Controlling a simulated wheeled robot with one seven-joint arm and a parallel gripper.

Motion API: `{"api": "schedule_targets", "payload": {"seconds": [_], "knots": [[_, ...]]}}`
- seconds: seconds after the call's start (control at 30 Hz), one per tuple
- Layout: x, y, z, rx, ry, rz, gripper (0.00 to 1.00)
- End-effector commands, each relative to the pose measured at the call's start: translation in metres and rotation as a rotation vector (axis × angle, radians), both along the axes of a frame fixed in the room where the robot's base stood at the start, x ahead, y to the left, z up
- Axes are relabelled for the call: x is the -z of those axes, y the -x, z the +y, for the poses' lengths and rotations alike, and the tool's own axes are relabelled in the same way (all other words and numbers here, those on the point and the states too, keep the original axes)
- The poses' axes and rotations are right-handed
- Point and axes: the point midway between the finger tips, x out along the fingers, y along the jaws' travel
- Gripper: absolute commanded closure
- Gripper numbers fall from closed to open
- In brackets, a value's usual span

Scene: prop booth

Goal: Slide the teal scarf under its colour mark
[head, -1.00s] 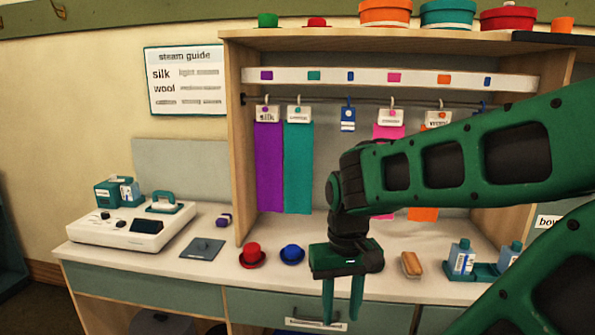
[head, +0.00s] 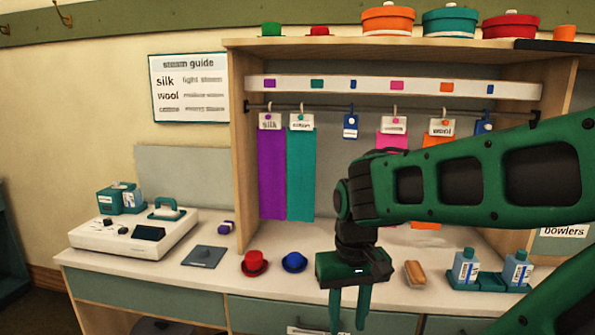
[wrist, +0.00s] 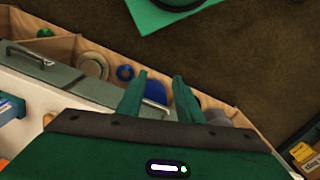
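The teal scarf (head: 301,175) hangs from a white label card on the dark rail (head: 380,110), beside the purple scarf (head: 271,175). On the white strip (head: 425,87) above the rail, the teal colour mark (head: 317,84) sits a little to the right of the teal scarf's card. The purple mark (head: 269,83) is almost straight above the purple scarf. My gripper (head: 349,312) points down in front of the counter's front edge, below and right of the scarves. Its fingers are apart and empty, also in the wrist view (wrist: 157,92).
A blue tag (head: 350,127), a pink scarf (head: 393,141) and an orange scarf hang further right, partly behind my arm. Red (head: 255,264) and blue hats (head: 294,263), a brush (head: 415,273) and bottles (head: 467,267) stand on the counter. The rail between teal scarf and blue tag is clear.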

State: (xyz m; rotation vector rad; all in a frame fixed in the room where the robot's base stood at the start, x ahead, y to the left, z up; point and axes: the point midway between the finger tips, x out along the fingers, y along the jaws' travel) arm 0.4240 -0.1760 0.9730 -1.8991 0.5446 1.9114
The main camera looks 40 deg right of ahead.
Motion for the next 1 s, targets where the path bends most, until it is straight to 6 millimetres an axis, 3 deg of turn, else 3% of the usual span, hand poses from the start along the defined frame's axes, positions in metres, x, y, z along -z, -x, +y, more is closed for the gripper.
{"api": "schedule_targets", "payload": {"seconds": [0.07,0.17,0.37,0.57,0.7,0.9,1.0], "knots": [[-0.005,-0.010,-0.009,0.020,0.033,-0.037,0.67],[-0.014,-0.040,-0.030,0.059,0.109,-0.110,0.67],[-0.057,-0.124,-0.088,0.159,0.321,-0.341,0.67],[-0.120,-0.203,-0.136,0.235,0.516,-0.599,0.67],[-0.174,-0.253,-0.159,0.270,0.636,-0.789,0.67],[-0.255,-0.310,-0.175,0.296,0.780,-1.063,0.67],[-0.289,-0.329,-0.176,0.299,0.830,-1.175,0.67]]}}
